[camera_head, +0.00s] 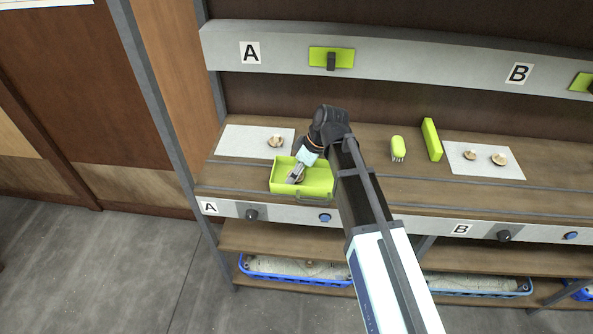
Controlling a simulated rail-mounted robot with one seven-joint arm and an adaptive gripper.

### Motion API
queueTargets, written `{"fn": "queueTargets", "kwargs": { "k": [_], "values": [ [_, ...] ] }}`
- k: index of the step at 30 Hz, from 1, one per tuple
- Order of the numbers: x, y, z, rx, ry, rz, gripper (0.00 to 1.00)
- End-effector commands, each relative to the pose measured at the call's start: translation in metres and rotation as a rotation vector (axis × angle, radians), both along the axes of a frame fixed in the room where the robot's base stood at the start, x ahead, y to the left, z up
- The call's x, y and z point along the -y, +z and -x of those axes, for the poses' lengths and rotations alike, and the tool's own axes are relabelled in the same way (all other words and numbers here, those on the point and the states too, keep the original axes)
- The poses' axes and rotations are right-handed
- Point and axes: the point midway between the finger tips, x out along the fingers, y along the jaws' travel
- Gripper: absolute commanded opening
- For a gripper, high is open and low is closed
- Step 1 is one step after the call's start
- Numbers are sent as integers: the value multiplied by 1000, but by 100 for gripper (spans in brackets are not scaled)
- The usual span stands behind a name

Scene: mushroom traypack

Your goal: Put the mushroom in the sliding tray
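The sliding tray (316,188) is a lime-green open box near the front edge of the bench, at station A. My gripper (295,177) points down into the left part of the tray. Its fingers are small here, and I cannot tell whether they are open or shut. A small brownish patch shows at the fingertips, perhaps a mushroom, but it is too small to be sure. One tan mushroom (275,141) sits on the white sheet (236,141) behind the tray, apart from my gripper.
Right of my arm are a green brush (398,147), an upright green block (431,139) and a white sheet (462,169) with two mushrooms (498,158). A grey rail (430,62) with green holders runs above. Blue crates (285,278) sit on the lower shelf.

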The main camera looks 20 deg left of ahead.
Motion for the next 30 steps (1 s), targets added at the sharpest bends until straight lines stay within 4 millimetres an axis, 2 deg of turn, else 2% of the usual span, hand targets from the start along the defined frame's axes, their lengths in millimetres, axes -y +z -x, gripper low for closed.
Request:
{"fn": "queueTargets", "kwargs": {
  "k": [8, 14, 20, 30],
  "values": [
    [0, 1, 0, 0, 0, 0, 79],
    [3, 10, -1, 1, 0, -1, 79],
    [14, 36, -3, 3, 0, -2, 79],
    [37, 90, -8, 2, -1, -1, 79]
  ]
}}
